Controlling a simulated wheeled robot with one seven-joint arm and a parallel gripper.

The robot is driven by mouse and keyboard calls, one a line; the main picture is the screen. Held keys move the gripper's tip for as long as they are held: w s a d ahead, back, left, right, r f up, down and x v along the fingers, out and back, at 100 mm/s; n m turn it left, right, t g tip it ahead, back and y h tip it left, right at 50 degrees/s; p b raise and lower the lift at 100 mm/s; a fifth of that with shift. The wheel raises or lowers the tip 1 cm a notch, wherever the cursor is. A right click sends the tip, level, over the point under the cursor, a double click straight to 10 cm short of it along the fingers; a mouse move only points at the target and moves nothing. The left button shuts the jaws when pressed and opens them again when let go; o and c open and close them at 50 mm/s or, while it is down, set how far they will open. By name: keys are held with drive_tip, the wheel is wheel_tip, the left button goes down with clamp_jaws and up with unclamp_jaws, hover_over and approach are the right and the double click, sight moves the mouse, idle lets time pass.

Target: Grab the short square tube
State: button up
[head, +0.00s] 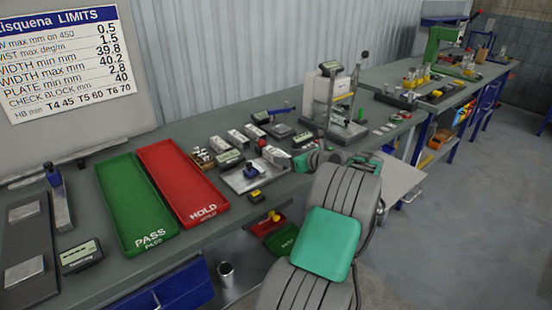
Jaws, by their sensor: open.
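I cannot pick out the short square tube with certainty. Several small pale, block-like pieces (238,138) lie in a row on the grey workbench (110,265), right of the red tray, too small to tell whether any is a hollow tube. My grey arm with a green pad rises from the bottom centre and reaches over the bench's front edge. Its far end hides part of the bench there. My gripper's fingers do not show, so what they are beside is hidden.
A green PASS tray (128,205) and a red HOLD tray (185,180) lie left of centre. A metal plate with an instrument (247,178) and an upright test stand (335,100) crowd the bench. A green press (440,50) stands far right. Floor at right is clear.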

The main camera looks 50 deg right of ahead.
sight(279, 155)
drive_tip(key=x, duration=0.3)
drive_tip(key=shift+w+d, duration=0.1)
drive_tip(key=shift+w, duration=0.1)
clamp_jaws()
idle(0.4)
